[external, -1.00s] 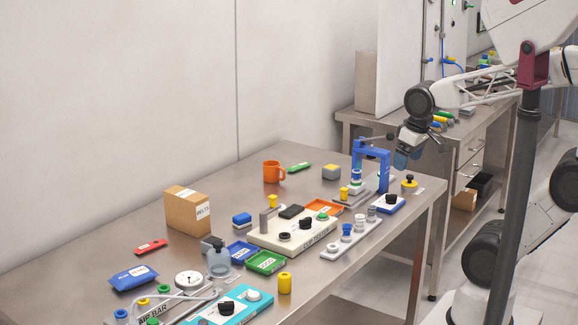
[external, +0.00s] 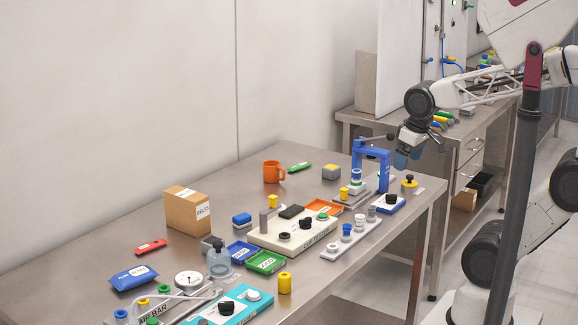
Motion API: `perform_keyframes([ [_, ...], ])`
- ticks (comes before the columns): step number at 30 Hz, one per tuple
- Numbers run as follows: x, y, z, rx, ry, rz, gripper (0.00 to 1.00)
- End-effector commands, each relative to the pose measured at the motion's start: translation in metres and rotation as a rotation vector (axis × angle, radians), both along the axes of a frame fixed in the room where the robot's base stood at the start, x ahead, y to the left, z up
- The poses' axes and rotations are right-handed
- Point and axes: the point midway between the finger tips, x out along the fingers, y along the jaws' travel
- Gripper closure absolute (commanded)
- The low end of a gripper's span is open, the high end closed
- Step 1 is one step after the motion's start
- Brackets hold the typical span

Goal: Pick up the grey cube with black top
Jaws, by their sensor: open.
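I cannot clearly make out a grey cube with a black top. A small grey block (external: 209,243) with a darker grey top sits left of the blue tray, partly hidden by a clear bottle (external: 219,262). A grey cube with a yellow top (external: 331,172) stands near the back of the table. My gripper (external: 403,161) hangs open and empty above the table's far right end, beside the blue press frame. It is well away from both grey blocks.
The steel table (external: 80,262) holds a blue press frame (external: 384,172), an orange mug (external: 272,172), a cardboard box (external: 187,211), a blue tray (external: 242,252), a green tray (external: 266,262) and a cream control panel (external: 262,239). The table's back left is clear.

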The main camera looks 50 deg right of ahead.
Motion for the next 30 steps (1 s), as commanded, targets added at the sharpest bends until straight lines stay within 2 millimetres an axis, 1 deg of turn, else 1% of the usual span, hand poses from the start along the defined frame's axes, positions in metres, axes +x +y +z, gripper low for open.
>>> perform_keyframes([
  [14, 0.0, 0.0, 0.0, 0.0, 0.0, 0.0, 0.11],
  [15, 0.0, 0.0, 0.0, 0.0, 0.0, 0.0, 0.15],
  [23, 0.0, 0.0, 0.0, 0.0, 0.0, 0.0, 0.15],
  [26, 0.002, 0.001, 0.001, 0.001, 0.001, 0.001, 0.15],
  [30, 0.012, 0.004, 0.003, 0.003, 0.006, 0.003, 0.15],
])
